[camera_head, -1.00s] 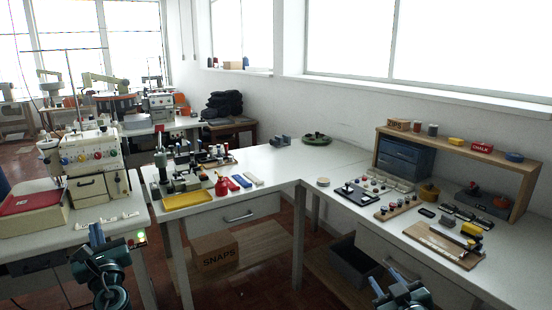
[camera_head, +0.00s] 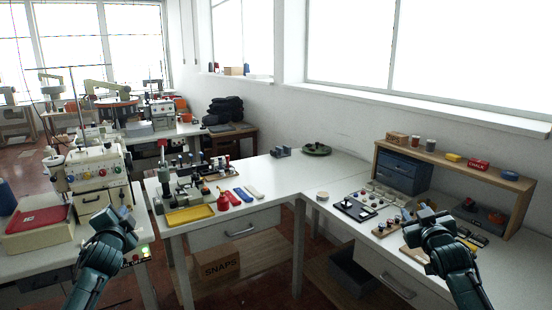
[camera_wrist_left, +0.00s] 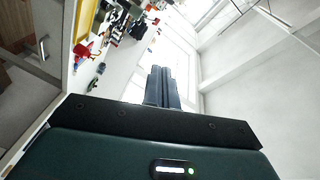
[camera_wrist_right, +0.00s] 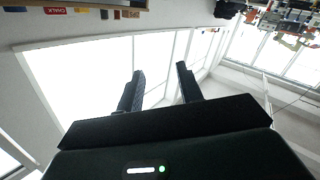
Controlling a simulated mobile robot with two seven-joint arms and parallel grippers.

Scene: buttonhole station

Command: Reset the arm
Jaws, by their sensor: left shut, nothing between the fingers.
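My left gripper (camera_head: 122,214) is raised in front of the sewing machine table at the left of the head view. In the left wrist view its fingers (camera_wrist_left: 161,86) are together with nothing between them. My right gripper (camera_head: 424,212) is raised in front of the right-hand table and hides part of the wooden board there. In the right wrist view its fingers (camera_wrist_right: 160,88) stand apart with empty space between them. Both wrist cameras look up toward the windows and walls.
A wooden shelf (camera_head: 455,170) stands at the right. A sewing machine (camera_head: 95,175) and red-topped box (camera_head: 38,222) are at the left. Air above the tables is free.

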